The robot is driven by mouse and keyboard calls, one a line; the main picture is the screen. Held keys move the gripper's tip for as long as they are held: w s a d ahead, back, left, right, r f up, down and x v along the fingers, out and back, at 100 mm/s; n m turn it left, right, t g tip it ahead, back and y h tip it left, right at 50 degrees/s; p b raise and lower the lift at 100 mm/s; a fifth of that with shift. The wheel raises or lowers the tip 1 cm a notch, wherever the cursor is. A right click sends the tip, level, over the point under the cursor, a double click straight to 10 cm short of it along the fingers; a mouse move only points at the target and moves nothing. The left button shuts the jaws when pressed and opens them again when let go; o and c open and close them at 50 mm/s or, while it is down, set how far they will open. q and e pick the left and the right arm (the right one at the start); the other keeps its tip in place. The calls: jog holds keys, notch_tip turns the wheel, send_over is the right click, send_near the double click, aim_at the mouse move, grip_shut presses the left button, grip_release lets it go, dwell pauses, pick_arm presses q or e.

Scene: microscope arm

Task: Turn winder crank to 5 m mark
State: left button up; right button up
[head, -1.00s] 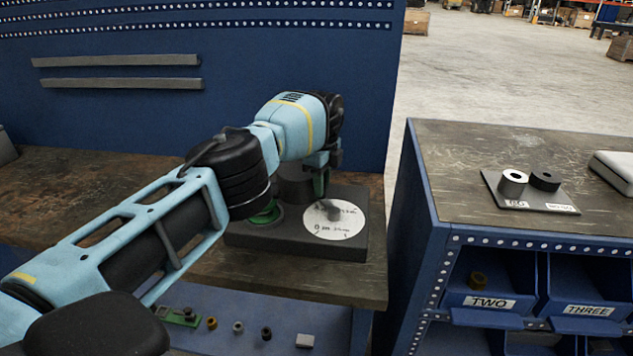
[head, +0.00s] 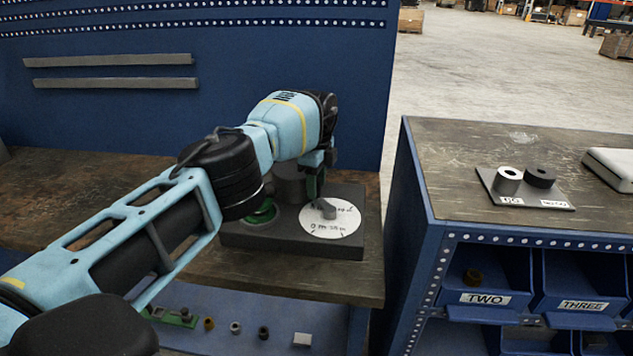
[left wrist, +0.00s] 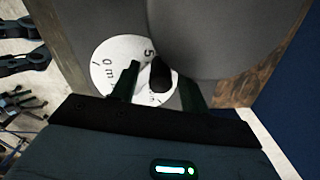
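The winder has a dark grey base (head: 290,240) on the left bench, with a white round dial (head: 335,231) and a grey pointer-like piece (head: 327,208) on it. A green ring (head: 262,214) and a dark round drum (head: 288,183) are beside the dial. My left gripper (head: 316,187) points down at the drum's right side, behind the dial. In the left wrist view, the dial (left wrist: 103,78) shows "0 m" and "5". My left gripper's fingers (left wrist: 158,92) stand apart on either side of a dark knob (left wrist: 161,74), with visible gaps.
A blue back panel (head: 200,120) rises behind the bench. Small parts lie on a lower shelf (head: 280,318). A gap separates the benches.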

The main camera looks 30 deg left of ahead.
pick_arm(q)
jog(key=shift+r, duration=0.1)
pick_arm(e)
jog(key=shift+w, duration=0.15)
pick_arm(q)
jog(key=shift+r, duration=0.4)
notch_tip(320, 180, up, 6)
jog(key=shift+f, duration=0.15)
jog(key=shift+r, duration=0.6)
pick_arm(e)
jog(key=shift+f, duration=0.2)
jog(key=shift+s, duration=0.2)
